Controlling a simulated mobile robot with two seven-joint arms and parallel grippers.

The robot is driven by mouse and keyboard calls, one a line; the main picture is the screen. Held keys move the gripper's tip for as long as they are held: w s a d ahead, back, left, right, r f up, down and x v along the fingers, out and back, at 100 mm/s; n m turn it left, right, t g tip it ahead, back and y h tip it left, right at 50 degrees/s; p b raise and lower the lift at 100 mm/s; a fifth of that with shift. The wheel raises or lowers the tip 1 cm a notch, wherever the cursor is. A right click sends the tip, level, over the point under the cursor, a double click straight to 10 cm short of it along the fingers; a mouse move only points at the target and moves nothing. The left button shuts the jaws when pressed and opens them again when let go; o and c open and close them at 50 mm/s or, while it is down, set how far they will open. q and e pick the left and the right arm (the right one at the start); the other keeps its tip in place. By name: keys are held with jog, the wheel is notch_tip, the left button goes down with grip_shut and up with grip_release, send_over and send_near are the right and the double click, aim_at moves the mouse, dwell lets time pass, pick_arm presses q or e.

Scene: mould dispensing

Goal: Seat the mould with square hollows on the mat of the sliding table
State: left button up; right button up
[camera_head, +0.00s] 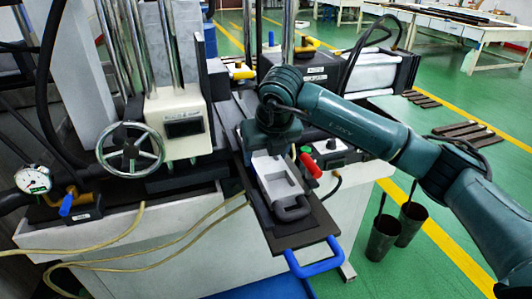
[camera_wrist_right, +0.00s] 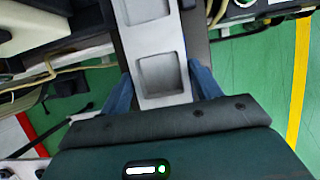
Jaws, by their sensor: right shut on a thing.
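The mould with square hollows (camera_head: 266,162) is a light grey block with a dark loop handle at its near end. It lies along the sliding table (camera_head: 290,237), a dark plate with a blue handle (camera_head: 315,260) in front. My right gripper (camera_head: 274,142) reaches down over the mould's far part and hides it. In the right wrist view two hollows show in the mould (camera_wrist_right: 146,98), and the blue-grey fingers (camera_wrist_right: 164,86) stand on either side of it, shut on it. I cannot tell whether the mould touches the mat. My left gripper is out of view.
A press with a handwheel (camera_head: 130,150) stands left of the sliding table. Yellow hoses (camera_head: 150,243) cross the bench front. Two dark cups (camera_head: 384,238) are low at right.

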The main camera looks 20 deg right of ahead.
jog(key=o, duration=1.3)
jog(key=shift+r, duration=0.15)
jog(key=o, duration=0.3)
jog(key=shift+o, duration=0.2)
jog(key=shift+f, duration=0.2)
jog(key=v, duration=1.3)
jog(key=shift+r+b, duration=0.2)
jog(key=shift+b, duration=0.2)
jog(key=shift+s, duration=0.1)
